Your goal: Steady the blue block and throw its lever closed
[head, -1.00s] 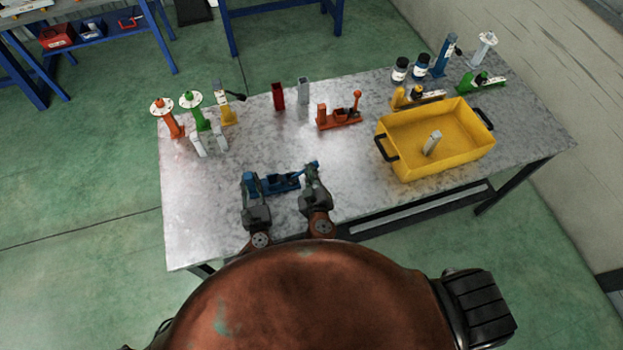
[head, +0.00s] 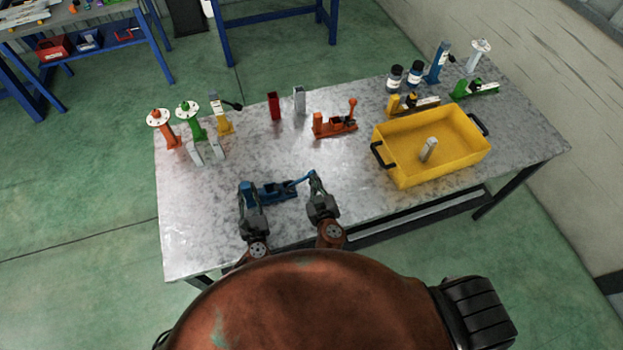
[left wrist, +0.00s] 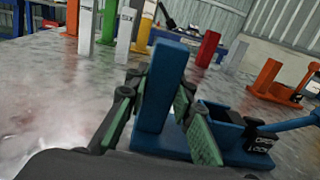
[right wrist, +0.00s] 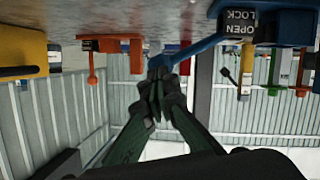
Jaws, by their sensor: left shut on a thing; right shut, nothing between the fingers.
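The blue block (head: 277,193) lies near the table's front edge, with an upright post at its left end. My left gripper (head: 248,190) is shut on this post; in the left wrist view green finger pads flank the post (left wrist: 160,88). The blue lever (head: 297,182) reaches out from the block's right end, at a low slant. My right gripper (head: 314,176) is shut and empty at the lever's outer end. In the right wrist view its closed fingertips (right wrist: 158,72) are at the lever's tip (right wrist: 168,60); contact is unclear. An OPEN/LOCK label (right wrist: 240,22) shows on the block.
An orange lever block (head: 334,125) stands behind the blue one. A yellow bin (head: 400,172) with a grey piece inside is to the right. Red and grey uprights (head: 274,106) and several coloured stands are at the back. The table between is clear.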

